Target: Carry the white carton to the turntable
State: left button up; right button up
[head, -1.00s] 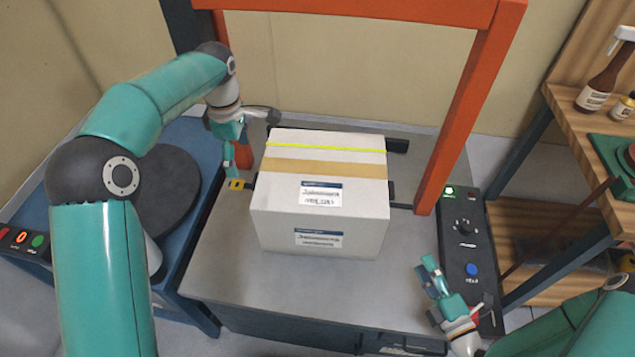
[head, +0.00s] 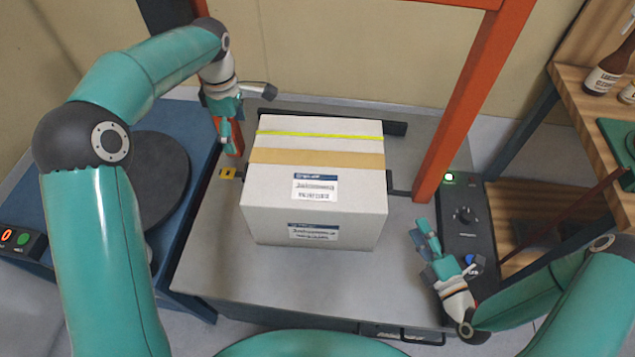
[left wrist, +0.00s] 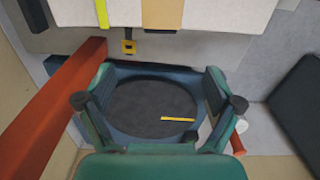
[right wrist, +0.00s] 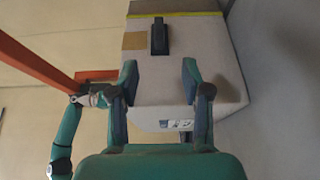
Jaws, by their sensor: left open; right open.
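The white carton (head: 315,215) stands upright on a grey table, with a tan tape band, a yellow-green strip and labels. It also shows in the left wrist view (left wrist: 215,14) and the right wrist view (right wrist: 215,60), where its side has a dark handle slot. The turntable (head: 160,180) is a dark round disc on a blue stand to the left; it shows in the left wrist view (left wrist: 140,95) too. My left gripper (head: 226,135) is open beside the carton's far left corner, apart from it. My right gripper (head: 428,250) is open to the carton's right, not touching it.
An orange frame (head: 455,110) rises behind and right of the carton. A control panel (head: 465,225) with a green light lies on the table's right. A wooden shelf (head: 580,100) with bottles is at far right. The grey table (head: 270,285) is clear in front of the carton.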

aim_at(392, 180)
pick_arm(q)
notch_tip(392, 180, down, 15)
jog(key=shift+f, duration=0.2)
pick_arm(e)
jog(key=x, duration=1.5)
jog(key=shift+w, duration=0.15)
pick_arm(q)
jog(key=c, duration=1)
pick_arm(e)
grip_shut()
pick_arm(q)
jog(key=shift+r, duration=0.1)
grip_shut()
pick_arm(e)
jog(key=shift+f, duration=0.1)
pick_arm(q)
jog(key=shift+w+r, duration=0.15)
jog(key=shift+r, duration=0.1)
pick_arm(e)
jog(key=shift+r, duration=0.25)
